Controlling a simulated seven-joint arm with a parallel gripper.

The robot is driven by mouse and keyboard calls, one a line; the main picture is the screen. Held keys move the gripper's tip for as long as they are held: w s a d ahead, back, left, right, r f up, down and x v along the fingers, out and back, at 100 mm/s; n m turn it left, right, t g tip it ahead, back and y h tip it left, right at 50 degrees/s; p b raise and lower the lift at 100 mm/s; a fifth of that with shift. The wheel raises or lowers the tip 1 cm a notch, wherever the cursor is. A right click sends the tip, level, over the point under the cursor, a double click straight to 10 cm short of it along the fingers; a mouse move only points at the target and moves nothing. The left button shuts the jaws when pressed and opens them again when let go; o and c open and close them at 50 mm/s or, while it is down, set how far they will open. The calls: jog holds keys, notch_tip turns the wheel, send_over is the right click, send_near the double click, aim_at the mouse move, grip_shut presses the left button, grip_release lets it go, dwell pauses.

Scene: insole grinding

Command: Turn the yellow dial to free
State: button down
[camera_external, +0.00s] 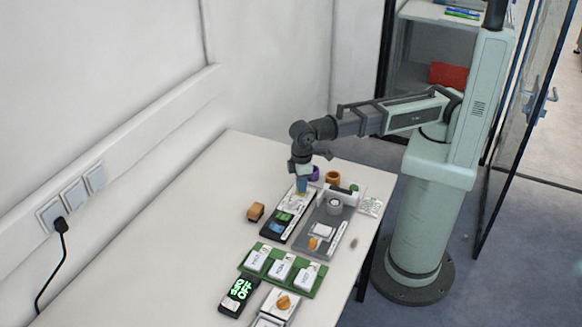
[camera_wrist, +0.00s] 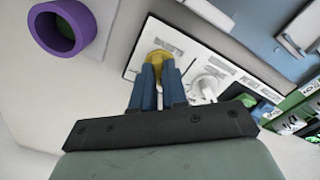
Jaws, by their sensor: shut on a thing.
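The yellow dial (camera_wrist: 158,57) sits on a white labelled panel (camera_wrist: 190,62) with a dark border. My gripper (camera_wrist: 158,72) has its two blue fingers closed around the dial in the wrist view. In the external view my gripper (camera_external: 302,186) points down at the far end of the black-edged panel (camera_external: 293,208). The dial is mostly hidden there by the fingers. A grey-white knob (camera_wrist: 205,85) is beside the dial on the same panel. The dial's setting and the small labels are too small to read.
A purple ring (camera_wrist: 58,28) is near the gripper. An orange-brown block (camera_external: 256,211) lies to the left. A green board (camera_external: 283,270) is nearer. The table's left side is clear.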

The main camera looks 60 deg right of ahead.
jog(key=shift+n, duration=0.4)
jog(key=c, duration=1.2)
grip_release()
jog(key=shift+o, duration=0.2)
notch_tip(320, 180, up, 14)
jog(key=shift+f, duration=0.1)
